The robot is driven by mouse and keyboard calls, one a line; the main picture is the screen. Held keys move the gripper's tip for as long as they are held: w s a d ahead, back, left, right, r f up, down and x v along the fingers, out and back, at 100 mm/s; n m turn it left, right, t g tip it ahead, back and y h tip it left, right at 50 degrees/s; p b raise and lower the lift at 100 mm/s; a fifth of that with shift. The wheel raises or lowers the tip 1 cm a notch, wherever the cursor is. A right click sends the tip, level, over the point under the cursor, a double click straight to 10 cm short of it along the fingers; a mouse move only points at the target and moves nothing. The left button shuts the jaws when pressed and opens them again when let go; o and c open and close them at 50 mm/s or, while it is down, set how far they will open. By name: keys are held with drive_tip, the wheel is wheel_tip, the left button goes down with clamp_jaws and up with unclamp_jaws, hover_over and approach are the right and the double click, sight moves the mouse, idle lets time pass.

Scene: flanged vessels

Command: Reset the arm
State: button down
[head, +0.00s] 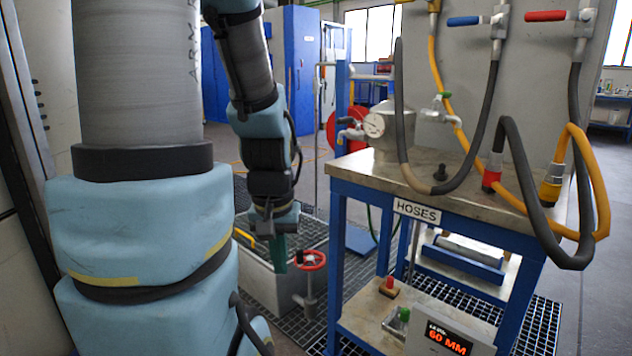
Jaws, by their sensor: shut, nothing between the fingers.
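My arm hangs down in the left half of the head view. My gripper (280,258) is at its lower end, pointing down, with its fingers shut and empty. It is small and partly dark in this view. It hangs in front of a grey open-topped tank (262,283), just left of a red handwheel (311,260) on a grey valve stem. I cannot tell whether the gripper touches the tank or the wheel; no held thing shows.
A blue-framed bench labelled HOSES (417,210) stands to the right. A metal vessel with a gauge (374,125) is on it. Black and yellow hoses (586,200) hang over its edge. A display box reading 60 MM (447,337) is below. Floor grating (322,318) lies between.

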wheel_tip(320, 180, up, 22)
drive_tip(key=p, duration=1.9)
drive_tip(key=shift+f+p, duration=0.25)
drive_tip(key=shift+p, duration=0.15)
